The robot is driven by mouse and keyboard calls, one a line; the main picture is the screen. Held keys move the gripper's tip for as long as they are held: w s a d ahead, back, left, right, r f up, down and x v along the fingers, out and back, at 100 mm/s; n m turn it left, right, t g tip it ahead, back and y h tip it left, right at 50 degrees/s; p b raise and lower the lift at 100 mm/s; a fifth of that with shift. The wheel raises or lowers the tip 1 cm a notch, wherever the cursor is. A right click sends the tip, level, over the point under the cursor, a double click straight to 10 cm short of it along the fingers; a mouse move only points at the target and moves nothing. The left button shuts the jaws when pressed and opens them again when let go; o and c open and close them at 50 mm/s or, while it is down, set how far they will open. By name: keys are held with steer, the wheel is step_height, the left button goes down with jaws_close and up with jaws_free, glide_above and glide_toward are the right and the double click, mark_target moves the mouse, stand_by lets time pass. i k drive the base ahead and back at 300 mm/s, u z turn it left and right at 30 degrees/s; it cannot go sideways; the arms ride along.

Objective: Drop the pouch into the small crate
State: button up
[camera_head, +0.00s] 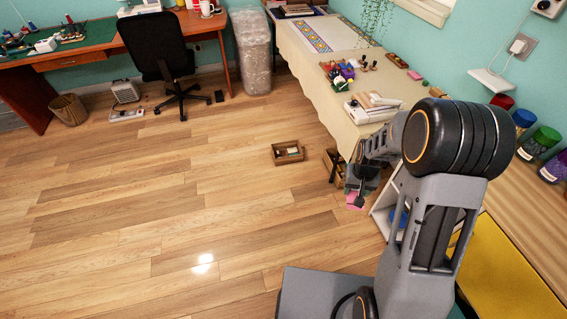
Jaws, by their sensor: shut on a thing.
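My gripper (358,197) hangs low over the floor beside the near end of the cloth-covered table. It is shut on a small pink thing, which looks like the pouch (352,206); the fingers hide part of it. A small brown wooden crate (276,157) stands on the open floor, to the left of and farther back than the gripper. It has a few small things in it. The pouch is apart from this crate.
Another wooden box (329,161) is at the table's near end, partly hidden by my arm. The long table (330,95) carries books and small items. An office chair (160,50) and a wicker basket (69,110) are at the back left. The floor at left is clear.

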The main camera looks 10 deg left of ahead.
mark_target(288, 155)
steer(key=u, duration=0.6)
steer(key=i, duration=0.6)
steer(key=u, duration=1)
steer(key=i, duration=1.6)
steer(key=z, duration=0.5)
steer(key=i, duration=0.95)
steer(key=z, duration=1.4)
steer(key=i, duration=0.4)
steer(key=z, duration=0.4)
